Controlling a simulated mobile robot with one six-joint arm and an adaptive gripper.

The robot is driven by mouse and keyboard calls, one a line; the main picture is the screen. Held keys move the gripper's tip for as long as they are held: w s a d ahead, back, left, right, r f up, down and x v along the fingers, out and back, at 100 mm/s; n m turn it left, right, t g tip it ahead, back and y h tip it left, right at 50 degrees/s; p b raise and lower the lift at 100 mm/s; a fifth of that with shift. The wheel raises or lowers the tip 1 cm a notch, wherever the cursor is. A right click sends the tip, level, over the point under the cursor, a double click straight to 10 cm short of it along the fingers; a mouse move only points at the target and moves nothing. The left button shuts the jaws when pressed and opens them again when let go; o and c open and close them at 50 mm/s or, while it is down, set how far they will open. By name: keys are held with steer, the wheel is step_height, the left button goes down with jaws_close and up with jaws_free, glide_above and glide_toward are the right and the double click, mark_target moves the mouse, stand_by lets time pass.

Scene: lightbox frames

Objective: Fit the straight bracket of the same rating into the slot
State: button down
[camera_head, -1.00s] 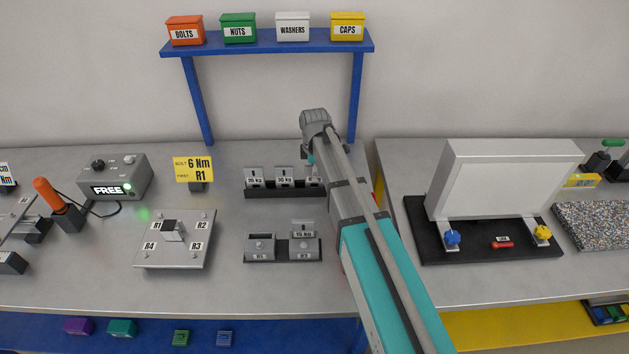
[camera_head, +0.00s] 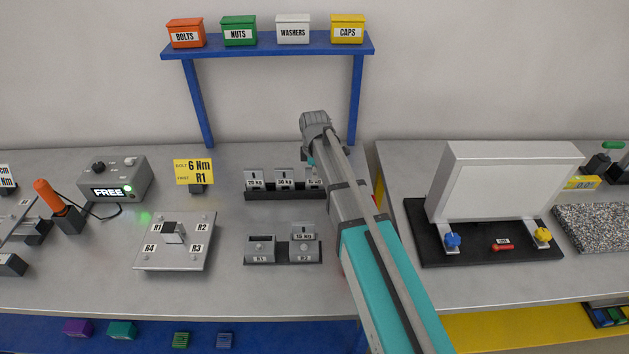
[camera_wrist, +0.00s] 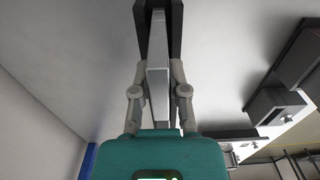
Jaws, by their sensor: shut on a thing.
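My gripper (camera_wrist: 159,20) is shut on a long light-grey straight piece (camera_wrist: 157,75) in the wrist view; no rating can be read on it. In the head view my arm hides most of the gripper and the held piece. A black rack (camera_head: 270,197) at the middle back holds upright grey brackets: a left one (camera_head: 254,178) labelled 75 kg, a middle one (camera_head: 285,178) labelled 30 kg, and a third (camera_head: 314,180) partly behind my arm. A lower rack (camera_head: 283,262) holds two grey blocks marked R1 and R3, with a 15 kg plate (camera_head: 303,234) at the right one.
A white lightbox panel (camera_head: 506,185) stands on a black base at the right, with blue and yellow knobs. A blue shelf (camera_head: 267,44) with bins stands behind.

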steer(key=shift+r, duration=0.1)
stand_by(0.3)
step_height(320, 180, up, 3)
steer(key=p, duration=0.3)
steer(key=shift+f, duration=0.2)
steer(key=s+a+r+p, duration=0.1)
steer(key=s+r+p, duration=0.9)
steer(key=s, duration=0.4)
steer(key=shift+a, duration=0.25)
step_height(320, 180, down, 4)
steer(key=b, duration=0.4)
steer(key=shift+w+d, duration=0.1)
steer(key=shift+d, duration=0.05)
stand_by(0.5)
